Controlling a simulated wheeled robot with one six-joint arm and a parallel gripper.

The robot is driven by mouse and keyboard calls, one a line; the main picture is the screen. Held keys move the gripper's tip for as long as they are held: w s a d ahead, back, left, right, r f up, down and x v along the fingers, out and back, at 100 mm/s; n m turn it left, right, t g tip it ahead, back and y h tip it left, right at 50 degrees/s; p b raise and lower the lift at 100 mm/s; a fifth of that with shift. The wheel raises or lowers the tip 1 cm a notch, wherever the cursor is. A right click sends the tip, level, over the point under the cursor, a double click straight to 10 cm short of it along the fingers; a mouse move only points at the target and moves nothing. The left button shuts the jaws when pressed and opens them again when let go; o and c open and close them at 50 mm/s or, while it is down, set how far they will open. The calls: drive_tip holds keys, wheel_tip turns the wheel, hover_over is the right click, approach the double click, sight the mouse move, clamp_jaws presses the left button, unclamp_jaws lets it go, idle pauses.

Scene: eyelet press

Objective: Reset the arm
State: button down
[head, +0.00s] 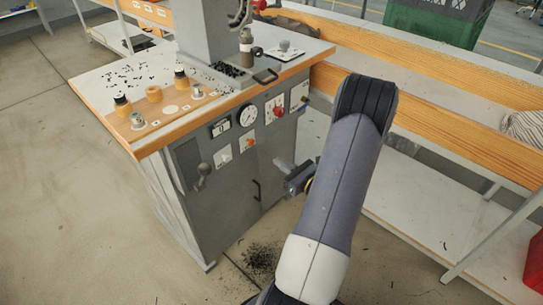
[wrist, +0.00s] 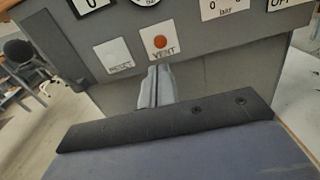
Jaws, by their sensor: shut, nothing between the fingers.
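My gripper (head: 281,166) is in front of the grey press cabinet (head: 190,185), beside my upright arm. Its fingers are together and empty. In the wrist view my gripper (wrist: 159,72) shows as two grey fingers side by side, pointing at the cabinet front. They lie just below a white plate with an orange round button (wrist: 160,42) marked VENT. I cannot tell from the pictures whether the fingertips touch the cabinet. My arm hides part of the cabinet's right side in the head view.
A bench with wooden rails (head: 440,115) stands right. Floor at left is clear.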

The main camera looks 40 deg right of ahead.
drive_tip(key=shift+s, duration=0.7)
drive_tip(key=shift+w, duration=0.1)
